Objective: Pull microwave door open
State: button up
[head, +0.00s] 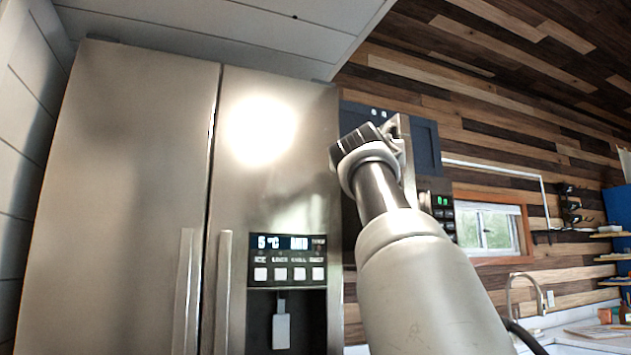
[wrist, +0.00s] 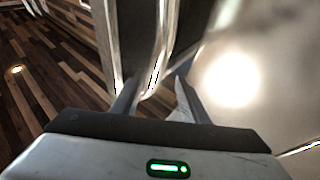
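The microwave is mostly hidden behind my arm in the head view. Its control panel (head: 441,203), with a green display and dark buttons, shows just right of my arm. A pale upright bar (head: 405,160), likely the door handle, stands beside my gripper (head: 352,146). In the wrist view my gripper (wrist: 155,97) has its two fingers apart, with a shiny metal bar (wrist: 160,68) running between and beyond them. I cannot tell whether either finger touches the bar. The microwave door's face is hidden, and whether it is ajar cannot be told.
A large steel fridge (head: 140,180) with upright handles and a dispenser panel (head: 288,262) stands close on the left. Dark cabinets (head: 425,145) hang behind my gripper. A window (head: 487,229), tap (head: 522,290) and white counter (head: 590,340) lie at the right.

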jog(key=s+a+f+b, duration=0.5)
jog(key=s+a, duration=0.4)
jog(key=a, duration=0.3)
jog(key=shift+f, duration=0.55)
dwell(0.7)
jog(key=shift+s+d, duration=0.1)
dwell(0.5)
